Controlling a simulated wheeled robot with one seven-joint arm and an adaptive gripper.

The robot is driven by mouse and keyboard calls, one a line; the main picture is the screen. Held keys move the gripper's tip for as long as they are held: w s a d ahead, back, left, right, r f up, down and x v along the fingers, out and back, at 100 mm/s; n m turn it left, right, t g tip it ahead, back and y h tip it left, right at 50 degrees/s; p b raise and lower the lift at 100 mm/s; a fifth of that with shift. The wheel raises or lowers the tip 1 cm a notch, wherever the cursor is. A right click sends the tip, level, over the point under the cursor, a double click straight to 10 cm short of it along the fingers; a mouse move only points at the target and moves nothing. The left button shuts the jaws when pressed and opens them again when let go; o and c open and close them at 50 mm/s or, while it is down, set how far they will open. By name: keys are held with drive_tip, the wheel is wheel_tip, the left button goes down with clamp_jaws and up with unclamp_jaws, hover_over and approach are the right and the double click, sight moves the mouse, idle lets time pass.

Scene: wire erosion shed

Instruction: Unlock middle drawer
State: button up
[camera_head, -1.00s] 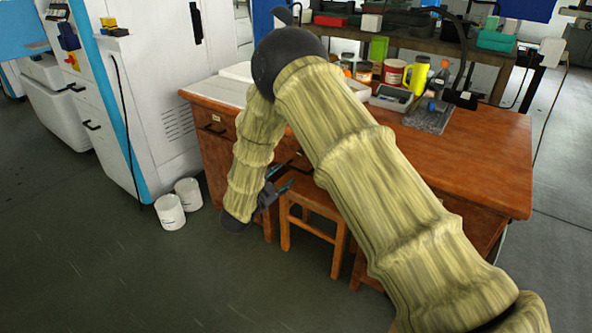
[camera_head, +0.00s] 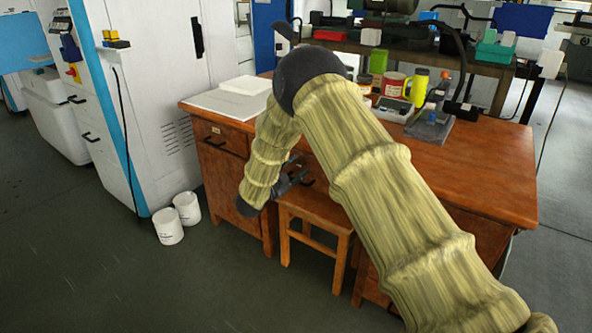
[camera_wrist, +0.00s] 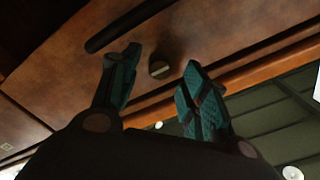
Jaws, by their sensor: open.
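The middle drawer of the wooden desk fills much of the wrist view as a brown front (camera_wrist: 215,25) with a long dark handle (camera_wrist: 130,25). A small round lock knob (camera_wrist: 158,68) sits on that front, beside the handle. My gripper (camera_wrist: 163,57) is open, with its teal-padded fingers on either side of the knob in the picture. I cannot tell whether they touch it. In the head view my gripper (camera_head: 292,178) is at the desk's knee space, above the stool; my arm hides much of the middle drawer.
The desk top (camera_head: 470,160) holds jars, a yellow flask (camera_head: 418,86) and trays. A wooden stool (camera_head: 315,208) stands under the desk, just below my gripper. A left drawer (camera_head: 220,135) is shut. Two white buckets (camera_head: 170,225) stand on the floor beside a white machine cabinet (camera_head: 165,100).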

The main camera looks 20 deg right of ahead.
drive_tip(key=shift+w+d, duration=0.3)
drive_tip(key=shift+d, duration=0.15)
clamp_jaws()
